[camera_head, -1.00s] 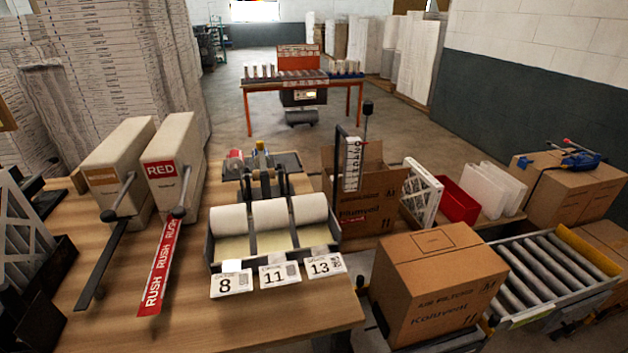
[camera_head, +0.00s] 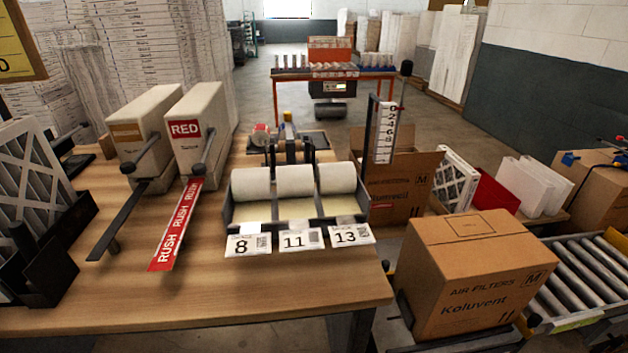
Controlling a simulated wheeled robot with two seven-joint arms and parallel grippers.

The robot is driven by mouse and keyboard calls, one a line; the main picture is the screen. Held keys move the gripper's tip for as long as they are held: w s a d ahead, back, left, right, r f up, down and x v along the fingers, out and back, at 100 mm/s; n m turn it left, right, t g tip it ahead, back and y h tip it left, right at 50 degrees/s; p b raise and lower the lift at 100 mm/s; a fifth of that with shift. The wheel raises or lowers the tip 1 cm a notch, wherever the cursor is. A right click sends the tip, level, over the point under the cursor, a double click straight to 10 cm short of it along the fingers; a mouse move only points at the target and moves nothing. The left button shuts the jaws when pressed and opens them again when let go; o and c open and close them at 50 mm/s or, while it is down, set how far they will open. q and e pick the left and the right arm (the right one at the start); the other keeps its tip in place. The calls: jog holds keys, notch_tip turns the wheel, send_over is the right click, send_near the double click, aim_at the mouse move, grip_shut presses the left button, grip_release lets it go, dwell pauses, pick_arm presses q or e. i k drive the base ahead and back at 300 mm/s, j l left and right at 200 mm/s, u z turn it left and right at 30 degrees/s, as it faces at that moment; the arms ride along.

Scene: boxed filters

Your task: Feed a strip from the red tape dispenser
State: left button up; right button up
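The red tape dispenser (camera_head: 201,132) is a tall cream housing with a red label reading RED, standing on the wooden table at left. Neither of my grippers is in view.
Three white rolls (camera_head: 295,181) sit in a holder with cards 8, 11 and 13. A filter rack (camera_head: 40,200) stands at far left. A closed carton (camera_head: 477,272) is at right by a roller conveyor (camera_head: 580,285). The front of the wooden table (camera_head: 240,292) is clear.

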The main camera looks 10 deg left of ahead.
aim_at(199, 169)
jog(key=k+j+u, duration=0.1)
jog(key=j, duration=0.3)
jog(key=k+j+u, duration=0.1)
jog(key=j, duration=0.3)
jog(key=k+j, duration=0.1)
jog(key=j, duration=0.3)
jog(key=u, duration=0.05)
